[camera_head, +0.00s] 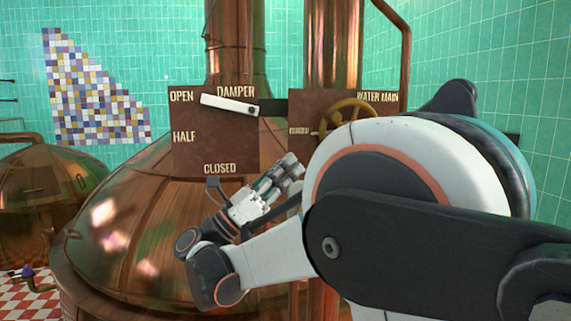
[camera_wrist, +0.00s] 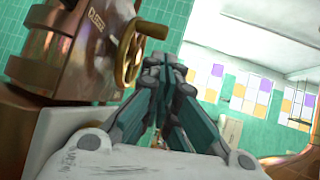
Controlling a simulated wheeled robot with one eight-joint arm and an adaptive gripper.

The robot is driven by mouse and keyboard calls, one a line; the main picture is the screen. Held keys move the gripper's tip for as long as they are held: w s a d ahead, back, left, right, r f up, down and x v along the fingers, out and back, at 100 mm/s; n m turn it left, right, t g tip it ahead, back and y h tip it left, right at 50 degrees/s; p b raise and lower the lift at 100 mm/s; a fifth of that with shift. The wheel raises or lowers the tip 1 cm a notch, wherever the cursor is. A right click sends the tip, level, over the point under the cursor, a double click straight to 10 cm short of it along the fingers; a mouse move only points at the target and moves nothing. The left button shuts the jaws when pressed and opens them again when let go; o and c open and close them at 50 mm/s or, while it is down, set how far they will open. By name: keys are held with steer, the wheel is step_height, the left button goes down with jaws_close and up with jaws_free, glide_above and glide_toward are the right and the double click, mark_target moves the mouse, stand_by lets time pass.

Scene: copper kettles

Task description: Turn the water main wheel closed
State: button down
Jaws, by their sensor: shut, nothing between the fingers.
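The brass water main wheel (camera_head: 349,108) is on a brown panel marked WATER MAIN (camera_head: 377,97) in the head view; my arm hides its lower part. In the wrist view the wheel (camera_wrist: 130,48) stands edge-on at the upper left, with a handle knob (camera_wrist: 154,29) sticking out to the right. My gripper (camera_head: 290,165) is below and left of the wheel in the head view. In the wrist view my gripper (camera_wrist: 165,70) has its fingers together and empty, just right of and below the wheel. They appear apart from it.
A damper panel (camera_head: 190,150) marked OPEN, HALF and CLOSED has a white-handled lever (camera_head: 228,105) pointing left towards OPEN. A big copper kettle (camera_head: 130,240) stands behind my gripper. A smaller copper vessel (camera_head: 40,190) stands at the left.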

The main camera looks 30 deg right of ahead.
steer(key=p+x, duration=0.2)
steer(key=x, duration=0.9)
steer(key=shift+d+r, duration=0.15)
steer(key=shift+r, duration=0.5)
